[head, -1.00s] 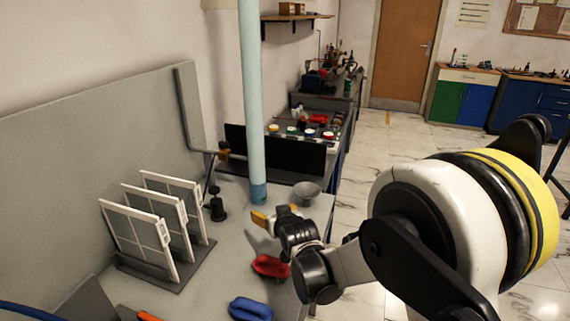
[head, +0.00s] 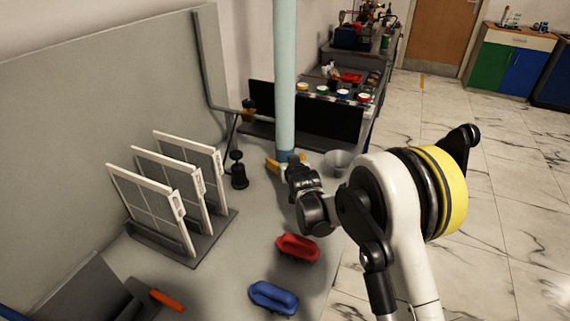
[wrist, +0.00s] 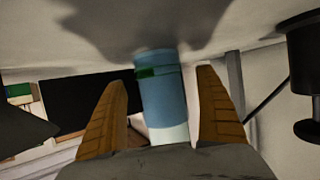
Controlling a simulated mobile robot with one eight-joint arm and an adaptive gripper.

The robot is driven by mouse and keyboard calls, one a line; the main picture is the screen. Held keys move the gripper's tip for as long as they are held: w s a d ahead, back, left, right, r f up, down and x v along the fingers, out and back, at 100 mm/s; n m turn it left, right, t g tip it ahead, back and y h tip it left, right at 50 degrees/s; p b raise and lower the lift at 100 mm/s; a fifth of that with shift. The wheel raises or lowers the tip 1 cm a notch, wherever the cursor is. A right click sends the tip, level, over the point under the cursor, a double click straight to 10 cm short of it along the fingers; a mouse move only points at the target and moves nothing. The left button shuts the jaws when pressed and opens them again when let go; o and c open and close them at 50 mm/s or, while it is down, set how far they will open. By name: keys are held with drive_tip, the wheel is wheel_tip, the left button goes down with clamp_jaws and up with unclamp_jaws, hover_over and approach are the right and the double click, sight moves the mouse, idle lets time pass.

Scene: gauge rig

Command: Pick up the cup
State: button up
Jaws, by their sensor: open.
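A grey, round, bowl-like cup (head: 338,162) stands on the grey table by its right edge in the head view, just beyond my arm. It is the only cup-like thing I make out there, and I cannot pick it out in the wrist view. My gripper (head: 287,161) is open, its orange fingers at the foot of a light blue pole (head: 285,80), to the left of the cup. In the wrist view the pole's blue, green-banded foot (wrist: 163,95) shows between the two spread fingers. I cannot tell whether they touch it.
A rack with several white-framed panels (head: 165,195) stands on the left. A red brush (head: 297,247), a blue brush (head: 273,297) and an orange-handled tool (head: 167,300) lie in front. A black stand (head: 238,172) is left of the pole; a black panel (head: 305,112) is behind.

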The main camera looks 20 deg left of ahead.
drive_tip(key=shift+x, duration=0.95)
drive_tip(key=c, duration=1.2)
drive_tip(key=shift+c, duration=0.2)
drive_tip(key=shift+r, duration=0.15)
